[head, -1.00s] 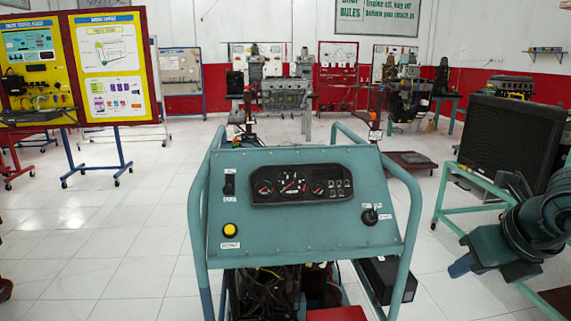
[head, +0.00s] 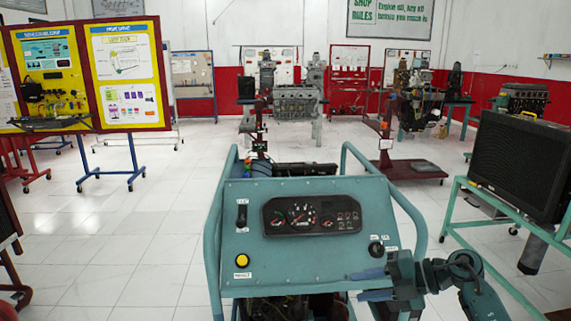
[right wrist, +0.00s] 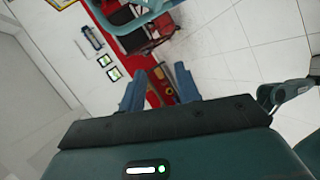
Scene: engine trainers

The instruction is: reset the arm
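My right gripper (head: 356,286) is at the lower right corner of the teal engine trainer's panel (head: 290,250), its fingers pointing left. Its two blue fingers are apart with nothing between them. They also show spread apart in the right wrist view (right wrist: 159,76), with red and dark parts beyond them. The right arm (head: 462,270) comes in from the lower right. I cannot tell whether the gripper touches the panel. My left gripper is not in view.
The panel carries gauges (head: 311,214), a yellow button (head: 242,260) and a key switch (head: 376,248). A black radiator (head: 518,160) on a green stand (head: 500,265) is at the right. Yellow display boards (head: 125,80) stand at the left. Tiled floor is clear left of the trainer.

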